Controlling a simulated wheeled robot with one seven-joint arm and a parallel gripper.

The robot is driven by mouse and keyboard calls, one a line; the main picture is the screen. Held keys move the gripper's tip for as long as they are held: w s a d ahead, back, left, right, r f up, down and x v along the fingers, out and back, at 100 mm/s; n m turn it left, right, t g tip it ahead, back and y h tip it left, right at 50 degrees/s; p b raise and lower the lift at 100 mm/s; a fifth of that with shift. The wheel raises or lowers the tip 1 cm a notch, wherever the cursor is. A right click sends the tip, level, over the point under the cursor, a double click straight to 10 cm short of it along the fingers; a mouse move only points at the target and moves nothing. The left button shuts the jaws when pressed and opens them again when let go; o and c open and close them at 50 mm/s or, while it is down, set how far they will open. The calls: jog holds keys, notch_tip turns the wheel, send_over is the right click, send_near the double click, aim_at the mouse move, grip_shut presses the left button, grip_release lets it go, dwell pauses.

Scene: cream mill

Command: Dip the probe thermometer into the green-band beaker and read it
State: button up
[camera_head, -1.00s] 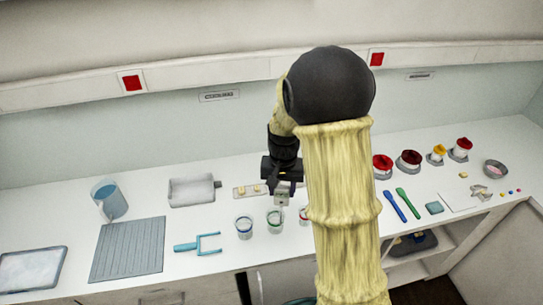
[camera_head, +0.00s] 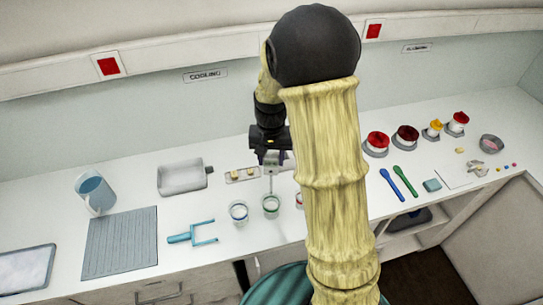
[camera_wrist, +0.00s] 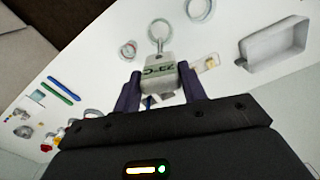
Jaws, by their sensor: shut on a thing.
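My gripper (camera_head: 271,161) is shut on the probe thermometer (camera_head: 271,170) and holds it upright over the green-band beaker (camera_head: 271,209). The thin probe points down to the beaker's mouth; I cannot tell how deep its tip is. In the wrist view the thermometer's pale body (camera_wrist: 158,68) sits between the dark fingers (camera_wrist: 160,88). Its display is upside down and seems to read 23 °C. The green-band beaker's rim (camera_wrist: 159,22) shows beyond it. A blue-band beaker (camera_head: 238,215) stands to the left. A red-band beaker (camera_head: 299,199) is partly hidden by my arm.
A blue forked tool (camera_head: 190,235) lies left of the beakers. A grey tray (camera_head: 180,180), ribbed mat (camera_head: 120,243) and pitcher (camera_head: 95,192) stand farther left. Blue and green spatulas (camera_head: 404,182) and red-lidded jars (camera_head: 377,142) are on the right.

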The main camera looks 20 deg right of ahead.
aim_at(271, 182)
jog(key=shift+f+b, duration=4.05)
jog(key=shift+f, duration=1.65)
jog(key=shift+s+r+p, duration=0.1)
jog(key=shift+r+p, duration=4.7)
jog(key=shift+r, duration=0.85)
jog(key=shift+f, duration=0.1)
